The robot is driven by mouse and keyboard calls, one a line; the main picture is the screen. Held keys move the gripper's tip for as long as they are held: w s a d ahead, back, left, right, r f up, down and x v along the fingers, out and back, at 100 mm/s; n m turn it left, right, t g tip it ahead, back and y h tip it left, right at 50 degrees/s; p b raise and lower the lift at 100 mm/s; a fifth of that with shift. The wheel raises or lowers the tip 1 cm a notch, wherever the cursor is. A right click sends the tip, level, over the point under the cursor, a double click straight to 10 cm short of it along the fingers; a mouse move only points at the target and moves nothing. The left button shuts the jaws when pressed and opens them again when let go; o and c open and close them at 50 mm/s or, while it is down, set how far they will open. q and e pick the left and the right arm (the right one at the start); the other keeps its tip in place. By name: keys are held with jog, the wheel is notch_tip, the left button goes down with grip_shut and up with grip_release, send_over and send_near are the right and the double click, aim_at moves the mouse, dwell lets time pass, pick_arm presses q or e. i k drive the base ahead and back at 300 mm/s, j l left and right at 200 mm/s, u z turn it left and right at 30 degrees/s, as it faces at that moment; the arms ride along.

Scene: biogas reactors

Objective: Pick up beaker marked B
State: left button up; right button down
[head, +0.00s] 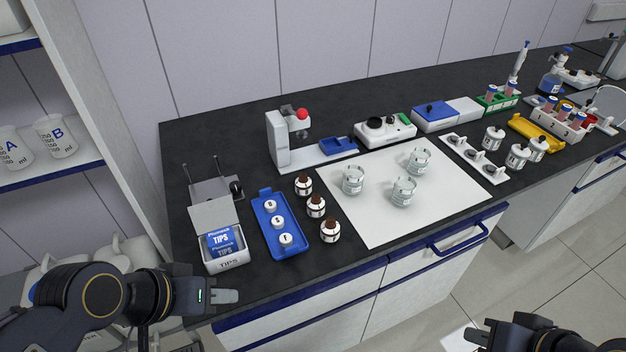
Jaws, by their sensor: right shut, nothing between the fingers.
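The beaker marked B (57,140) stands upright on the left shelf, a clear vessel with a blue letter B and volume marks. A similar beaker marked A (14,150) stands to its left, partly cut off by the picture edge. My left gripper (226,297) is near the bench's front left corner, below and to the right of beaker B and well apart from it. It is seen side-on, so its opening is unclear. My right gripper (478,337) is at the bottom right, far from the beaker, shut and empty.
The blue-edged shelf (75,172) has an upright panel (75,80) at its right side. The dark bench (190,140) carries a tips box (226,262), a blue tray (262,226), brown bottles and three glass beakers on a white mat (375,228).

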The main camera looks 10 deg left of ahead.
aim_at(353, 181)
jog(key=l+u, duration=0.1)
jog(key=u, duration=1.05)
jog(key=l+u, duration=0.45)
jog(key=k+l+u, duration=0.15)
jog(key=l+u, duration=0.3)
jog(key=k+l+u, duration=0.15)
jog(key=u, duration=0.35)
jog(key=k+l, duration=0.15)
jog(key=l, duration=0.2)
jog(key=k+l+u, duration=0.15)
jog(key=l, duration=0.25)
jog(key=k+l, duration=0.15)
jog(key=l, duration=0.2)
jog(key=u, duration=0.05)
